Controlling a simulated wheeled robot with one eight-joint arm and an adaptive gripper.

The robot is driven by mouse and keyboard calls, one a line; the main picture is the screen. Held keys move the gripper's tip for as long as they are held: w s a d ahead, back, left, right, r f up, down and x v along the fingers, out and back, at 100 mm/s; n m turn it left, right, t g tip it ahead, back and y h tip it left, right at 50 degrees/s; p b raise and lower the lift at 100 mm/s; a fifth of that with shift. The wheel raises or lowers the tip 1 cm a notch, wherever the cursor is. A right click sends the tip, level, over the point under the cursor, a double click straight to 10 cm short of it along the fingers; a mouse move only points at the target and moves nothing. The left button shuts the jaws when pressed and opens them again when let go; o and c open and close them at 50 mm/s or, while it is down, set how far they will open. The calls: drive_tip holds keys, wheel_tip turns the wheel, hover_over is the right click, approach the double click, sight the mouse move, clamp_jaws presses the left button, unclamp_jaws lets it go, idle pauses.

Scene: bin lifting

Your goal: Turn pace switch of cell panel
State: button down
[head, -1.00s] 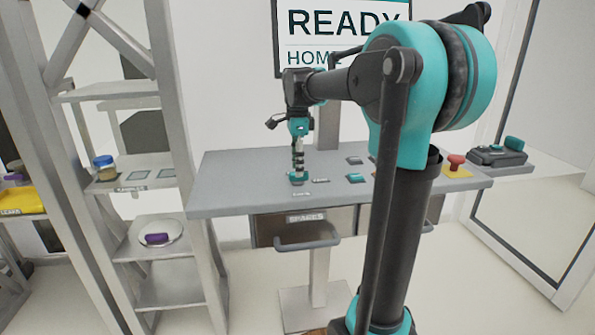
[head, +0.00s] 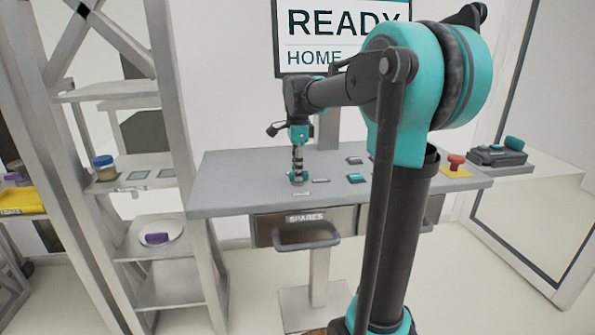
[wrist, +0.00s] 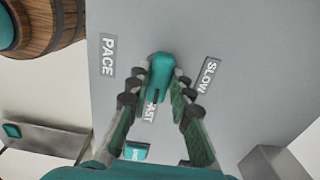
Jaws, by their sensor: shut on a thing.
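The pace switch (wrist: 162,68) shows in the wrist view as a teal knob on the grey cell panel (wrist: 230,30). A PACE label (wrist: 108,56) lies to its left, a SLOW label (wrist: 208,76) to its right, and a FAST label (wrist: 150,108) below it, partly hidden. My gripper (wrist: 163,82) has its fingers on both sides of the knob, shut on it. In the head view my gripper (head: 298,178) points straight down at the left part of the panel (head: 235,190), and its fingers largely hide the knob.
A SPARES drawer (head: 340,220) hangs under the panel. A shelf rack (head: 150,185) stands at the left. A wooden barrel (wrist: 45,25) shows in the wrist view.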

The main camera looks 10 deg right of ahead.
drive_tip(key=shift+n, duration=0.4)
drive_tip(key=n, duration=0.8)
drive_tip(key=shift+n, duration=0.3)
drive_tip(key=n, duration=0.4)
drive_tip(key=shift+n, duration=2.2)
drive_tip(key=c, duration=1.4)
unclamp_jaws()
drive_tip(key=shift+o, duration=0.2)
